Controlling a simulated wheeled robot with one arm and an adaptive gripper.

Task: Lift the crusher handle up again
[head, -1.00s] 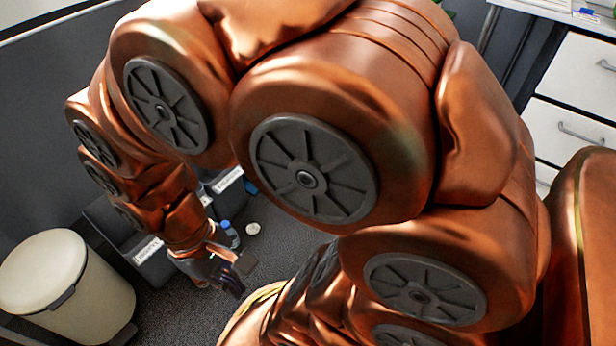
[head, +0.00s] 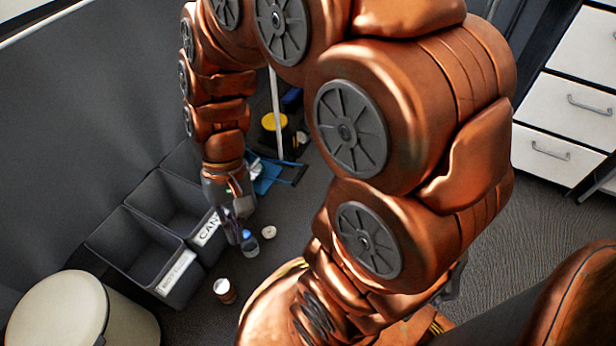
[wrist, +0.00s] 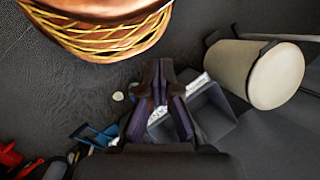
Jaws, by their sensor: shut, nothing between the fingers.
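I cannot make out a crusher or its handle for sure in either view. My gripper (head: 240,232) points down over the floor beside the labelled bins in the head view. In the wrist view its dark fingers (wrist: 160,110) are together with nothing held. A bottle with a blue cap (head: 249,245) stands close to the fingertips; I cannot tell whether they touch. A blue item (head: 266,178) with a dark bar lies behind the gripper, partly hidden by my arm. A blue item also shows in the wrist view (wrist: 92,134).
A grey bin labelled CAN (head: 172,200) and another grey bin (head: 130,245) stand left of the gripper. A cream round bin (head: 58,318) is front left. A small can (head: 224,291) and a white disc (head: 269,232) are on the floor. White drawers (head: 565,110) stand right.

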